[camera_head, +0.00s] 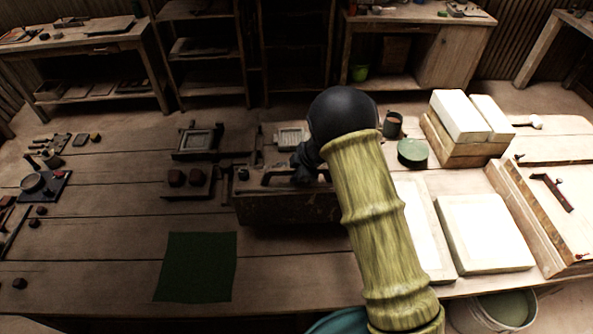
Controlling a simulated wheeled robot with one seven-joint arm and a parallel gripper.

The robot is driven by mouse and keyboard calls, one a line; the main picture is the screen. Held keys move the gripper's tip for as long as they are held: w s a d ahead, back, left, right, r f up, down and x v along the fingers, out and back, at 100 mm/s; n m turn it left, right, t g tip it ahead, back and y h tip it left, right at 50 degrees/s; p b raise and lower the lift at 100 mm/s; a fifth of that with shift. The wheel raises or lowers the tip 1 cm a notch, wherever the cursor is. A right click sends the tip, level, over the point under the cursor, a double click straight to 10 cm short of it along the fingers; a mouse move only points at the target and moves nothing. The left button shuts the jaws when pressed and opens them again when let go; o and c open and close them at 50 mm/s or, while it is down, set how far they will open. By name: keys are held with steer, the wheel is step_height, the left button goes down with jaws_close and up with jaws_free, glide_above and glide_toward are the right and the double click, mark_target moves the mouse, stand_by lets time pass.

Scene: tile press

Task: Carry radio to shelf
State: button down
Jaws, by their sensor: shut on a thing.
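A dark, boxy thing with a carrying handle on top, which looks like the radio (280,209), is at the middle of the workbench. My gripper (301,172) is at the right part of its handle and is shut on it. My olive arm and its black joint hide the radio's right end and most of the gripper. I cannot tell whether the radio touches the bench or is lifted. A dark wooden shelf (207,47) stands at the back left, and a second dark shelf (296,46) stands beside it at the back middle.
The workbench (110,235) lies between me and the shelves. A dark press frame (198,141) stands behind the radio, left. A green mat (197,267) lies in front. White tiles (485,233), a green tin (412,153) and stacked blocks (462,117) crowd the right.

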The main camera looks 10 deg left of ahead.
mark_target(295, 185)
steer(key=shift+w+a+f, duration=0.1)
steer(key=shift+f, duration=0.85)
steer(key=shift+f, duration=1.95)
steer(key=c, duration=1.8)
jaws_free()
steer(key=shift+f, duration=0.15)
steer(key=o, duration=0.4)
steer(key=shift+o, duration=0.2)
